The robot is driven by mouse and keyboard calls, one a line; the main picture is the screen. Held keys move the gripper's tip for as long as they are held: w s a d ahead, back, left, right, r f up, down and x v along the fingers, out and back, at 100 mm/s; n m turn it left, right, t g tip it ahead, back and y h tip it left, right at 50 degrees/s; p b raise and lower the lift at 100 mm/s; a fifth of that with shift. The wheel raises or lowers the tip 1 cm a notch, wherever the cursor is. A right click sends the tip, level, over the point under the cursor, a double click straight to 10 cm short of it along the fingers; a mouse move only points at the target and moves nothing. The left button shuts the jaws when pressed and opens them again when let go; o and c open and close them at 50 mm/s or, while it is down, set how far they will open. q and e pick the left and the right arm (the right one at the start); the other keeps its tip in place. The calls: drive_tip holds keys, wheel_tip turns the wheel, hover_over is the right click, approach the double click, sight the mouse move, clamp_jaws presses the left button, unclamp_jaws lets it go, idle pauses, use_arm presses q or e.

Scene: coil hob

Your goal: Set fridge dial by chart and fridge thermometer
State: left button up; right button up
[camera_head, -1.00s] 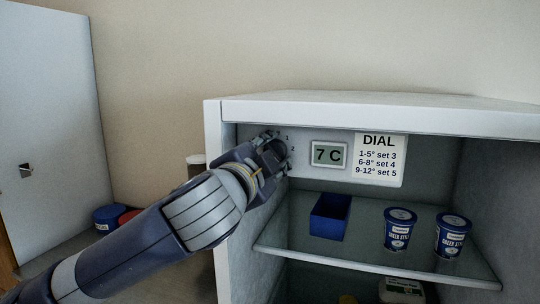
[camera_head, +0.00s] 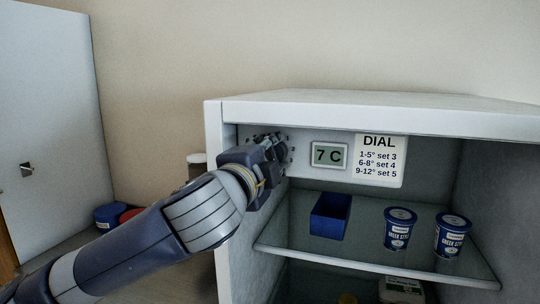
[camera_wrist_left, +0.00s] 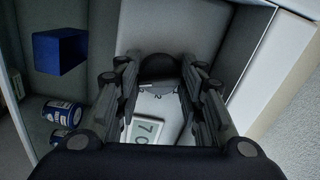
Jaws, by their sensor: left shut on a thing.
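The fridge thermometer (camera_head: 329,155) reads 7 C on the white panel at the top inside of the open fridge. The chart (camera_head: 378,157) beside it reads 1-5° set 3, 6-8° set 4, 9-12° set 5. My left gripper (camera_head: 275,145) is at the panel's left end, shut on the dial, which it mostly hides in the head view. In the left wrist view the dark round dial (camera_wrist_left: 160,68) sits between the two fingers, and part of the thermometer (camera_wrist_left: 146,131) shows below it. The dial's setting cannot be read. My right gripper is not in view.
A glass shelf (camera_head: 365,255) below the panel holds a blue bin (camera_head: 330,216) and two blue yogurt tubs (camera_head: 399,229). The fridge's left wall (camera_head: 232,215) is close to my left arm. Blue and red containers stand outside at left.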

use_arm(q)
drive_tip(key=o, duration=1.1)
drive_tip(key=shift+s, duration=0.1)
drive_tip(key=v, duration=1.1)
drive_tip(key=shift+s+a, duration=0.15)
drive_tip(key=shift+s, duration=0.2)
